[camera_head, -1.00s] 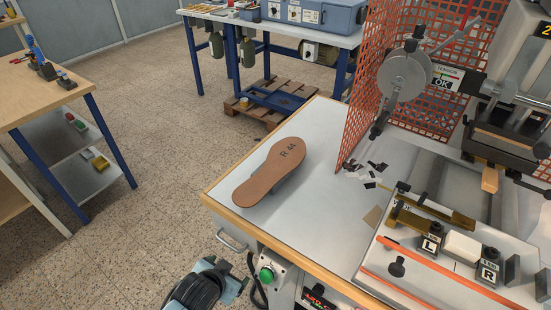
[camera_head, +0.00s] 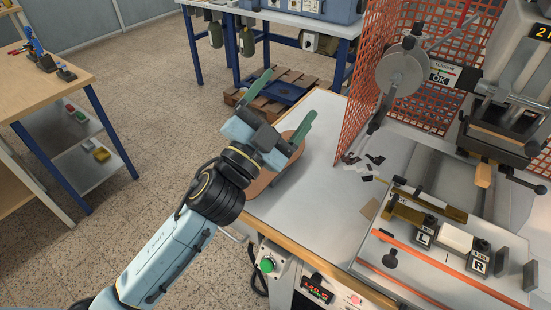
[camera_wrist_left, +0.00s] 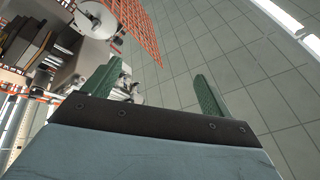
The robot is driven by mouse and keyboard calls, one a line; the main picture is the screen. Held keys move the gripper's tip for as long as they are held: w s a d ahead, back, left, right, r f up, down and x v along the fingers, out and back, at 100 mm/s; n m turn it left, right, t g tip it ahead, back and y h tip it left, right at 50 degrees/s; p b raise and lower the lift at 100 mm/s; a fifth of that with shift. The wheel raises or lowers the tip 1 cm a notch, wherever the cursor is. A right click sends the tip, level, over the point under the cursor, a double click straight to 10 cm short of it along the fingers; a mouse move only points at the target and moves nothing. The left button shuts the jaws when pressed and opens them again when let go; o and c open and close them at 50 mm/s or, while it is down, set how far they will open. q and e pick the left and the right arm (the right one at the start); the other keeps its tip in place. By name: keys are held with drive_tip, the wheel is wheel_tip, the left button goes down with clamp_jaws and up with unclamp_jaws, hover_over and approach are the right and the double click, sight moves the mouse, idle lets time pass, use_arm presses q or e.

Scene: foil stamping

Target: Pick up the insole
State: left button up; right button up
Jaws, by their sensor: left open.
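The brown insole (camera_head: 261,187) lies on the pale top of the workbench near its left edge. My left arm and gripper cover much of it in the head view, including its marking. My left gripper (camera_head: 291,95) is in front of the insole in that view, with its two green fingers spread apart and nothing between them. The fingers also show apart and empty in the left wrist view (camera_wrist_left: 160,71); the insole does not show there. I cannot tell the height of the gripper above the bench. My right gripper is not in view.
An orange mesh guard (camera_head: 368,85) stands on the bench right of the insole. Beyond it is the stamping press (camera_head: 505,105). A fixture plate (camera_head: 440,262) with blocks marked L and R sits at the front right. Dark foil scraps (camera_head: 374,160) lie by the guard.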

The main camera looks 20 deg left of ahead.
use_arm(q)
drive_tip(key=s+d+r+m+g+h, duration=0.2)
drive_tip(key=d+r+m+g+h, duration=0.45)
drive_tip(key=m+h, duration=0.55)
drive_tip(key=s+d+f+m+g+h, duration=0.1)
drive_tip(key=s+d+f+m+g, duration=0.1)
drive_tip(key=d+m+g, duration=0.4)
drive_tip(key=m+g+y+p, duration=0.1)
drive_tip(key=m+g+y, duration=0.8)
drive_tip(key=y, duration=1.2)
hover_over(256, 180)
drive_tip(key=shift+t, duration=0.25)
wheel_tip(256, 180, down, 20)
drive_tip(key=shift+f, duration=0.25)
wheel_tip(256, 180, down, 4)
drive_tip(key=shift+f+p, duration=0.1)
drive_tip(key=shift+p, duration=0.6)
drive_tip(key=shift+f, duration=0.6)
